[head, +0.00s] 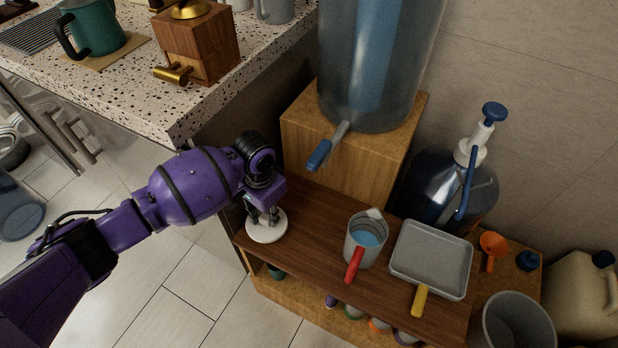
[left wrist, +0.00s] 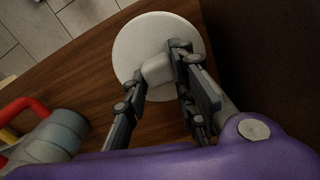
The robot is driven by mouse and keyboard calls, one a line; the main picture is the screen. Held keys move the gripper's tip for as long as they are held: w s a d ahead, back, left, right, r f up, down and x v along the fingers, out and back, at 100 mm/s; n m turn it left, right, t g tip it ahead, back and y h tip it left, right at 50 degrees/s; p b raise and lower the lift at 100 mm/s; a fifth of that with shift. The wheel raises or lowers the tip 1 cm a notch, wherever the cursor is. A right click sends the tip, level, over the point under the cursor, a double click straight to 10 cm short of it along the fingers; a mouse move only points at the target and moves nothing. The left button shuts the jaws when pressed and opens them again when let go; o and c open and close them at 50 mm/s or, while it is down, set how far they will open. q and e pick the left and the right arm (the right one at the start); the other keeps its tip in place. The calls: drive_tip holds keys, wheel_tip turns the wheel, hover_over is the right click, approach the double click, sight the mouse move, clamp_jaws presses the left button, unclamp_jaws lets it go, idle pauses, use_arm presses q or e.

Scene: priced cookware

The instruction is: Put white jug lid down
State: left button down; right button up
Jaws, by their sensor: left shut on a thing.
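The white jug lid (head: 266,232) is a round white disc with a raised knob. It is at the left end of the dark wooden shelf top (head: 318,228), and I cannot tell whether it touches the wood. My left gripper (head: 264,217) points down over the lid, shut on its knob. In the left wrist view the lid (left wrist: 135,40) shows whole except where the fingers (left wrist: 160,75) cover the knob. The grey jug (head: 365,242) with a red handle stands open to the right and holds blue water. My right gripper is not in view.
A grey square pan (head: 431,255) with a yellow handle lies right of the jug. A large water dispenser (head: 372,60) on a wooden block (head: 350,150) stands behind. A speckled counter (head: 180,95) is at the upper left. Bare wood lies between lid and jug.

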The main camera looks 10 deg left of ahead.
use_arm(q)
drive_tip(key=shift+w+a+f, duration=0.15)
drive_tip(key=shift+w+f, duration=0.15)
drive_tip(key=shift+f, duration=0.15)
drive_tip(key=shift+w+f+b, duration=0.1)
drive_tip(key=shift+f+b, duration=0.35)
drive_tip(key=shift+f, duration=1.15)
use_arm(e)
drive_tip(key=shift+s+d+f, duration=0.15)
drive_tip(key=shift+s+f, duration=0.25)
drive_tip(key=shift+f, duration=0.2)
use_arm(q)
drive_tip(key=shift+f, duration=0.1)
drive_tip(key=c, duration=1.4)
unclamp_jaws()
drive_tip(key=shift+f, duration=0.1)
drive_tip(key=shift+c, duration=0.2)
wheel_tip(320, 180, up, 11)
drive_tip(key=shift+r+p, duration=0.15)
drive_tip(key=shift+p, duration=1.05)
drive_tip(key=shift+r, duration=0.55)
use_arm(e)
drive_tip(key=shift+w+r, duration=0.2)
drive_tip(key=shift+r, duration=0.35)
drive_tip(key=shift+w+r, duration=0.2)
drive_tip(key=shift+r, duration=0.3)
